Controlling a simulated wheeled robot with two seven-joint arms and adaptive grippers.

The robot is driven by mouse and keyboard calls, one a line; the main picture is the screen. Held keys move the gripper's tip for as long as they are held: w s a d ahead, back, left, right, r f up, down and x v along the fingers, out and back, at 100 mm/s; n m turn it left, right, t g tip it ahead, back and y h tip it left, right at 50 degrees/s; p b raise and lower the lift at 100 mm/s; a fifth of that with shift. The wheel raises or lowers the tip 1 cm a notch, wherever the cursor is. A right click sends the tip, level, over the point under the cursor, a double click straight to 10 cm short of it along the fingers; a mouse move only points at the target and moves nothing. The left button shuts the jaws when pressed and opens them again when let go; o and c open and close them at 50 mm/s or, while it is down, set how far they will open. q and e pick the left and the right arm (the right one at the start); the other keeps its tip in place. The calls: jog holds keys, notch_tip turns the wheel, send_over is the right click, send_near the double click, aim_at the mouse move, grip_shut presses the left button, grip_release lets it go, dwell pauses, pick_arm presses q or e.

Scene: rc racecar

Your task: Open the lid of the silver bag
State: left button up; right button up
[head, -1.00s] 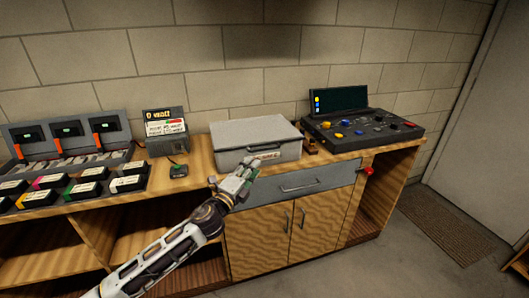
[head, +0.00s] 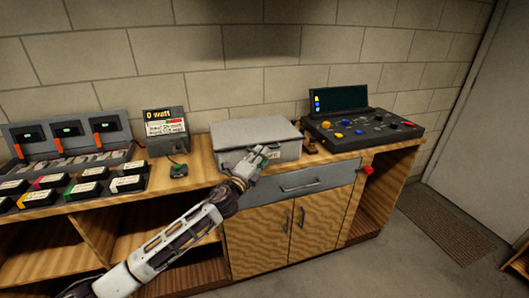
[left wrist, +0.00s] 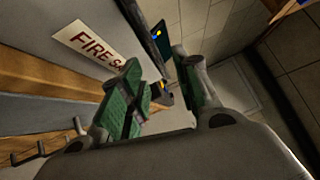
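The silver bag (head: 250,131), a grey box-like case, sits on the wooden counter with its lid down. My left gripper (head: 258,158) is close in front of its front face and hides part of that face. In the left wrist view, the bag's grey side (left wrist: 50,20) with a "FIRE SA…" label fills the upper left. The left gripper's green-padded fingers (left wrist: 162,88) are apart with nothing visible between them. I cannot tell whether a finger touches the bag. My right gripper is not in view.
A black control console (head: 365,130) with a screen stands right of the bag. A small display unit (head: 165,132) and several battery packs lie to the left. A grey drawer front (head: 310,182) and cabinet doors are below. A brick wall is close behind.

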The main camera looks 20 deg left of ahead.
pick_arm(q)
jog(key=shift+x, duration=1.6)
grip_shut()
